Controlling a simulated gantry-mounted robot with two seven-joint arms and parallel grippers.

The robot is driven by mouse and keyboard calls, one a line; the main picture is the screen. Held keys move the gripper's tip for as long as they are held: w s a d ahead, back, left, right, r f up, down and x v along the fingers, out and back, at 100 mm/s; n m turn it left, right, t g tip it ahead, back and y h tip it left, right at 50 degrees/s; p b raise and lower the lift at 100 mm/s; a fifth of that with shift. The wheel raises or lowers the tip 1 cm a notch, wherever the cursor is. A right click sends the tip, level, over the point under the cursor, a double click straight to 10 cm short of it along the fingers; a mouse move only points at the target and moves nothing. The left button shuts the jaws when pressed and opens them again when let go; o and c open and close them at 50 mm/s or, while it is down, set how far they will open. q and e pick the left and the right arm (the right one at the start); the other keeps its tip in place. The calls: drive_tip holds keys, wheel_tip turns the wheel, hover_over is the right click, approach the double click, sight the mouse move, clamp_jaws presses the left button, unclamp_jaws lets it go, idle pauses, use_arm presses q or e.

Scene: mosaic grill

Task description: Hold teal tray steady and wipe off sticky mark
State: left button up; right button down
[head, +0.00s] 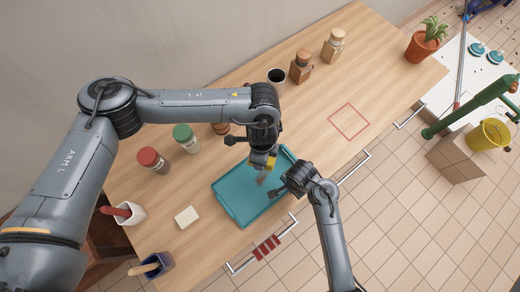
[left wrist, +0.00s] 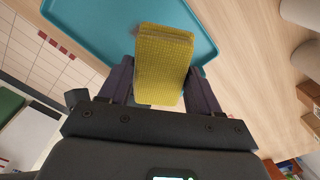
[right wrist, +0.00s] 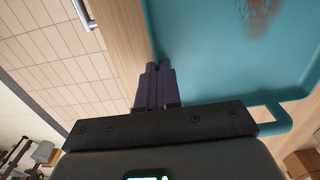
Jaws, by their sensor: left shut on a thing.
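The teal tray (head: 240,205) lies on the wooden table. A brownish-red smear (head: 261,180) marks its floor; the right wrist view also shows the smear (right wrist: 258,14). My left gripper (head: 264,156) is shut on a yellow sponge (left wrist: 163,65) and holds it over the tray, close to the smear. I cannot tell whether the sponge touches the tray. My right gripper (right wrist: 158,68) has its fingers together at the tray's right edge, overlapping the rim in the right wrist view. Whether they touch the rim is unclear.
Red-lidded (head: 152,160) and green-lidded (head: 186,138) jars stand left of the tray, with a cream block (head: 187,217) below. A dark-topped cup (head: 276,80) and two corked jars stand behind. A red square outline (head: 349,122) marks clear table at right.

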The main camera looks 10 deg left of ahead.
use_arm(q)
drive_tip(key=shift+s+d+f, duration=0.1)
drive_tip(key=shift+s+f, duration=0.55)
drive_tip(key=shift+f, duration=1.15)
drive_tip(key=shift+s+d+f, duration=0.15)
drive_tip(key=shift+s+f, duration=0.55)
drive_tip(key=shift+f, duration=1.05)
drive_tip(key=shift+s+d+f, duration=0.1)
drive_tip(key=shift+s+f, duration=0.55)
drive_tip(key=shift+f, duration=1.15)
drive_tip(key=shift+w+d+f, duration=0.25)
drive_tip(key=shift+w+f, duration=0.1)
drive_tip(key=shift+f, duration=0.25)
drive_tip(key=shift+c, duration=0.4)
drive_tip(key=shift+w+d+f, duration=0.15)
drive_tip(key=shift+w+d, duration=0.25)
drive_tip(key=shift+w, duration=0.15)
drive_tip(key=shift+w+d, duration=0.4)
drive_tip(key=shift+w, duration=0.25)
drive_tip(key=shift+s+a, duration=0.55)
drive_tip(key=shift+s, duration=0.2)
drive_tip(key=shift+s+a, duration=0.5)
drive_tip(key=shift+s, duration=0.25)
drive_tip(key=shift+r, duration=0.25)
wheel_tip(320, 180, up, 8)
drive_tip(key=shift+f, duration=0.15)
